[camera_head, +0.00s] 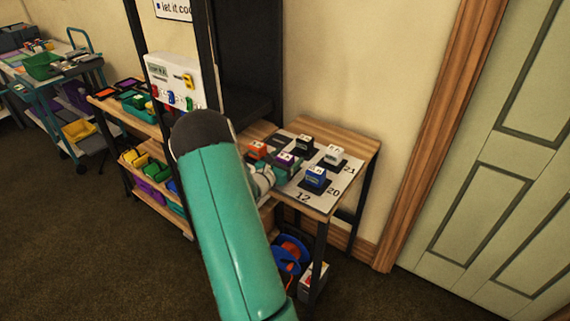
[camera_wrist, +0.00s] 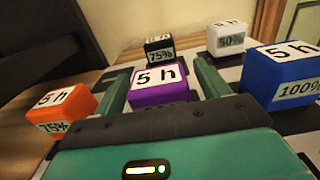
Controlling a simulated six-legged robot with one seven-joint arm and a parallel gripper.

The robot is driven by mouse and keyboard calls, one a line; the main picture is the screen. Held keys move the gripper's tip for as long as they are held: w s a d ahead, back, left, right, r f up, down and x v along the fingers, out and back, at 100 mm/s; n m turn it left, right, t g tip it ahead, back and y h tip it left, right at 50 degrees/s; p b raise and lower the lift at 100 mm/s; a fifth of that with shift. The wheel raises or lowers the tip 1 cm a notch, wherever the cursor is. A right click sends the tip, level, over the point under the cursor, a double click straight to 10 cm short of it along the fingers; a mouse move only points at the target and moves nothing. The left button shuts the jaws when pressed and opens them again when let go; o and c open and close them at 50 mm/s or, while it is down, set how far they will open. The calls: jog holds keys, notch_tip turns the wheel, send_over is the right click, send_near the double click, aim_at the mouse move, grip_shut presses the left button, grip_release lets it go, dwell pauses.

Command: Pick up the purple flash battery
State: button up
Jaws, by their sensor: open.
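The purple flash battery (camera_wrist: 159,95) has a white top marked "5 h". In the wrist view it sits between the two open fingers of my gripper (camera_wrist: 160,88), with its lower part hidden behind the gripper body. In the head view the purple battery (camera_head: 287,160) stands on a white numbered mat (camera_head: 298,193) on the small wooden table. My gripper (camera_head: 270,172) is at the table's left front edge beside it, partly hidden by my teal arm. I cannot tell whether the fingers touch the battery.
Around it stand an orange battery (camera_wrist: 62,112), a black battery (camera_wrist: 159,51), a white battery (camera_wrist: 229,38) and a blue battery (camera_wrist: 281,77). A charger panel (camera_head: 175,82) and shelves with bins (camera_head: 147,172) are on the left. A green door (camera_head: 490,170) is on the right.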

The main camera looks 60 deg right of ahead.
jog(key=shift+d, duration=0.5)
jog(key=shift+c, duration=0.2)
jog(key=shift+s, duration=0.1)
jog(key=c, duration=1.1)
jog(key=shift+c, duration=0.7)
jog(key=shift+r, duration=0.15)
